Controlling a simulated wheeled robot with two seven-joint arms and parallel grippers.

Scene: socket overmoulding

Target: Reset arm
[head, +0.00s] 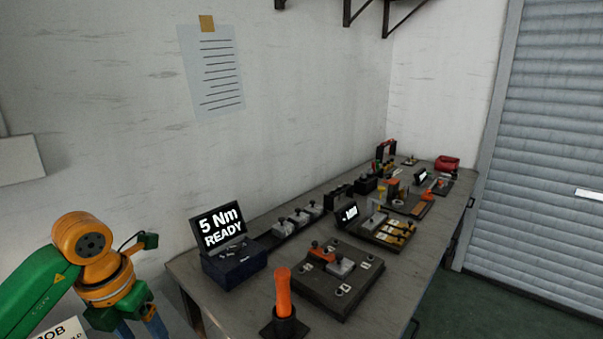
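My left arm comes in at the lower left, with a green link and an orange wrist joint. My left gripper (140,329) hangs at the bottom edge, left of the table (185,268) and clear of it. Its two blue-grey fingers stand apart, with a gap between them; their tips are cut off by the frame edge. No object shows between the visible parts of the fingers. My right arm and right gripper are out of view.
A display (220,226) reading "5 Nm READY" stands on a dark box at the table's near left. An orange-handled tool (283,290) stands upright in a black holder at the near edge. A dark fixture board (335,285) and several other fixtures run toward the back.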

